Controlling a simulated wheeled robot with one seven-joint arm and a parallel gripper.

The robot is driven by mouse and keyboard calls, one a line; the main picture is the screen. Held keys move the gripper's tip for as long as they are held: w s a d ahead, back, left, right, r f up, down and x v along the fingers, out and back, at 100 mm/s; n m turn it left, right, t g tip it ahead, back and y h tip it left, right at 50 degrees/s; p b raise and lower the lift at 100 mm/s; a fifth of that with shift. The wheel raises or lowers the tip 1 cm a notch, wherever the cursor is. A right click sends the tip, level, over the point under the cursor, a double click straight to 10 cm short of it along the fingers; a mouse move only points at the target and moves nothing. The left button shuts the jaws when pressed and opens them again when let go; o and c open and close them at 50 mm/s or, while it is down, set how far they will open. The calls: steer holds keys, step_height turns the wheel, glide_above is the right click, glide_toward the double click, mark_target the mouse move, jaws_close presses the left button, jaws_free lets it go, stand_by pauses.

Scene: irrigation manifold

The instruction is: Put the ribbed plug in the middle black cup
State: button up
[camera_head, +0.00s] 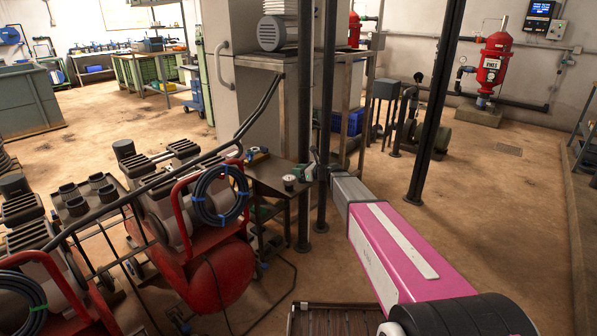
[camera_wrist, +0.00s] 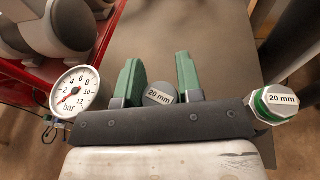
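My gripper (camera_wrist: 161,66) is open in the wrist view, its two green fingers apart with bare grey tabletop showing between their tips. A dark grey round cap marked "20 mm" (camera_wrist: 159,94) shows between the fingers, partly hidden by my gripper's dark bar; I see no clear contact with either finger. A white-topped green fitting marked "20 mm" (camera_wrist: 274,103) is to the right. In the head view, my gripper (camera_head: 316,168) is small, over the table's right side.
A pressure gauge (camera_wrist: 75,92) is left of my gripper. The small dark table (camera_head: 268,183) stands beside red compressors (camera_head: 215,275) with coiled hoses. Dark upright posts (camera_head: 437,95) rise behind and right of the table. Open floor (camera_head: 500,220) lies to the right.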

steer(key=o, duration=0.3)
steer(key=shift+r, duration=0.15)
steer(key=v, duration=1.2)
steer(key=s+d+f+n+g+h, duration=0.2)
steer(key=s+f+n+h, duration=0.25)
steer(key=s+n, duration=0.35)
steer(key=s+d+f+n+g+h, duration=0.3)
steer(key=s+f+n, duration=0.25)
steer(key=s, duration=0.45)
steer(key=s+d+f+n+g+h, duration=0.2)
steer(key=s+d+n+h, duration=0.4)
steer(key=s+d+n, duration=0.3)
steer(key=shift+s+f+n, duration=0.45)
steer(key=shift+s+f, duration=0.05)
steer(key=shift+s, duration=0.75)
